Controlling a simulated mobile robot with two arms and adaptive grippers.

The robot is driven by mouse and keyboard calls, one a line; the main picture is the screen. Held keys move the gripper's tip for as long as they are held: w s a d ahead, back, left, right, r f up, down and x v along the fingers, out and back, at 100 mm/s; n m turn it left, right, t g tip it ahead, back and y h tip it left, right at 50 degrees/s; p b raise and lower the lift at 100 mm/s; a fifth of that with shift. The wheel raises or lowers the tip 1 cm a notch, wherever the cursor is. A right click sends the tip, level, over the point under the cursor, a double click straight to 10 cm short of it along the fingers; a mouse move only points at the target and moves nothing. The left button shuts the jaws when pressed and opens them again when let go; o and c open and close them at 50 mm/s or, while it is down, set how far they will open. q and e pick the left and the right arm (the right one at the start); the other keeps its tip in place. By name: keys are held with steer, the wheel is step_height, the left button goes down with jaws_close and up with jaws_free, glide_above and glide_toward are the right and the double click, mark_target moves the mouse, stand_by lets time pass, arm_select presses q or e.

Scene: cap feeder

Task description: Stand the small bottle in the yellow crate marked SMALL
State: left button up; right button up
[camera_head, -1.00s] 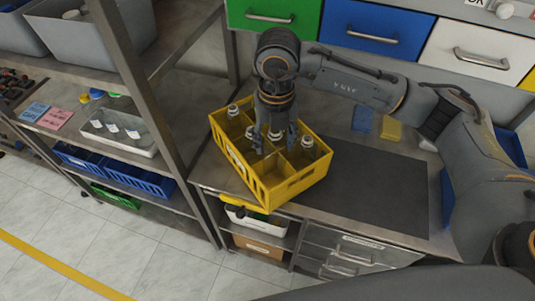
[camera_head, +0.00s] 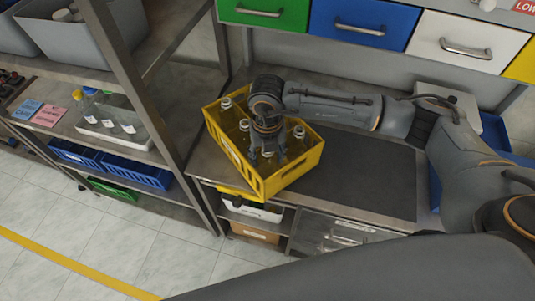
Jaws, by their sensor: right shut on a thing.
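The yellow crate (camera_head: 291,179) stands at the left end of the workbench, turned at an angle. It is divided into compartments, and I cannot read its marking. Clear bottles with pale caps stand in it: one at the back left corner (camera_head: 226,104), one by the left side (camera_head: 244,125) and one at the right (camera_head: 299,132). My right gripper (camera_head: 268,156) points down inside the crate, shut on a small bottle that its fingers and wrist mostly hide. I cannot tell whether that bottle touches the crate floor. My left gripper is out of view.
A dark mat (camera_head: 365,180) covers the free bench to the right. Green (camera_head: 264,12), blue and white drawers hang above. A metal shelf post (camera_head: 150,110) rises close to the crate's left. A tray of bottles (camera_head: 118,128) sits on the left shelf.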

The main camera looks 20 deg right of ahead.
steer(key=shift+f, duration=0.2)
steer(key=o, duration=0.6)
steer(key=shift+r, duration=0.1)
steer(key=shift+c, duration=0.2)
steer(key=shift+r, duration=0.15)
step_height(320, 180, up, 11)
steer(key=b, duration=0.4)
steer(key=shift+r, duration=0.55)
